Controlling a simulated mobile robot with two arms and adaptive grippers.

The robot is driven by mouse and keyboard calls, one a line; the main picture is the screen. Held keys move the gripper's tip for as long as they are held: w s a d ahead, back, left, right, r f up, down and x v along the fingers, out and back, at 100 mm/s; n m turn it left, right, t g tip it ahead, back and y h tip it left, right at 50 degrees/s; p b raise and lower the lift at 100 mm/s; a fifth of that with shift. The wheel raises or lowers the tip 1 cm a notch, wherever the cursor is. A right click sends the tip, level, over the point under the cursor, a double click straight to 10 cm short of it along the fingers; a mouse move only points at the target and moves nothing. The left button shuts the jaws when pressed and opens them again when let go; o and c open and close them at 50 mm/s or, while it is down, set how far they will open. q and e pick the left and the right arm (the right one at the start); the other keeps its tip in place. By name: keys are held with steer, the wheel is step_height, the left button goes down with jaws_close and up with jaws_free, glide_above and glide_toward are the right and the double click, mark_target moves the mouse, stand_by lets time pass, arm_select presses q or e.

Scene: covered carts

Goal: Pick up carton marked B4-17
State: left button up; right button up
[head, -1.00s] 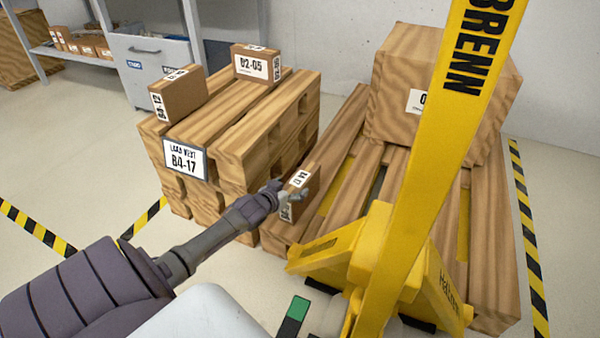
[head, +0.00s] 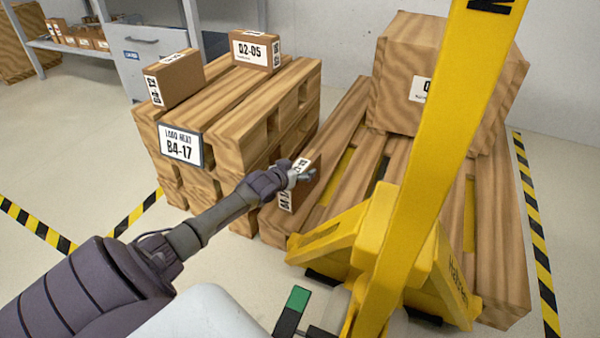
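A small brown carton (head: 311,189) stands at the left edge of the low wooden pallet (head: 341,132). It has white labels on its top and front; the front one seems to begin with "B4", but the rest is too small or hidden to read. My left gripper (head: 299,176) is at the carton's top, its grey fingers overlapping the upper part and hiding some of it. I cannot tell whether they are closed on it. A sign (head: 181,146) on the pallet stack reads "LOAD NEXT B4-17". My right gripper is out of view.
On the stack of pallets (head: 245,112) lie a carton marked Q2-05 (head: 256,49) and another carton (head: 173,79). A yellow pallet jack (head: 427,130) rises close to my arm's right. A large box (head: 400,65) sits behind it. Striped tape marks the floor.

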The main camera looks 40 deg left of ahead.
arm_select(q)
jaws_close()
steer(key=shift+r, duration=0.15)
steer(key=shift+r, duration=0.15)
